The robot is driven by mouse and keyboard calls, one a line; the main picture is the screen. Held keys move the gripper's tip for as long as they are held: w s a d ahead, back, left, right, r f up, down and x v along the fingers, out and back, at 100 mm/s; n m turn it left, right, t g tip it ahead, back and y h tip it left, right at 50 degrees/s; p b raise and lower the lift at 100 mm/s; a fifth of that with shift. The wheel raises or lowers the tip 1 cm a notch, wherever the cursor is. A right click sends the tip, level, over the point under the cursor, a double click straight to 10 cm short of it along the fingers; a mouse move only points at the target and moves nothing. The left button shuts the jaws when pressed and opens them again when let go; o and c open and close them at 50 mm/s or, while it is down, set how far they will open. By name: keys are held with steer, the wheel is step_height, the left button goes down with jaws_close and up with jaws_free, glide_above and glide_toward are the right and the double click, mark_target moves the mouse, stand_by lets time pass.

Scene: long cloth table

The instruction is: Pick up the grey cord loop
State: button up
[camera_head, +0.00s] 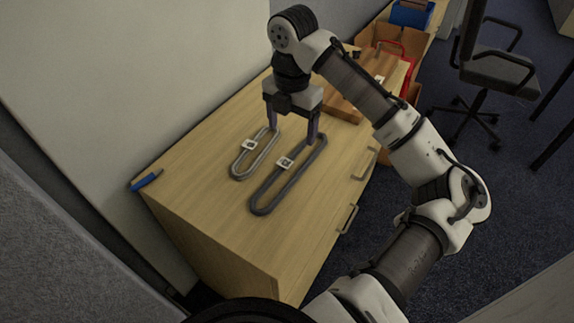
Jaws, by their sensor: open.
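Two cord loops lie flat and long on the wooden cabinet top, each with a small white square tag bearing a dark mark. One is a smaller, lighter grey loop (238,178) on the left. The other is a larger, darker slate-grey loop (298,177) to its right. Both look greyish. My gripper (292,128) points down over the far ends of the loops, open and empty. Its left finger is near the lighter loop's far end and its right finger near the darker loop's far end. I cannot tell whether either finger touches a loop.
The loops lie on a wooden cabinet (210,205) with drawer handles on its right side. A blue object (146,181) lies at its near left corner. A wooden block (343,107) and a box with a red handle (400,42) stand behind my gripper. A wall borders the left.

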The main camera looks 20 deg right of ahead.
mark_target(292, 171)
step_height(292, 171, down, 12)
steer(key=shift+s+d+r+p, duration=0.1)
steer(key=shift+s+p, duration=0.05)
steer(key=shift+p, duration=0.65)
steer(key=c, duration=1.1)
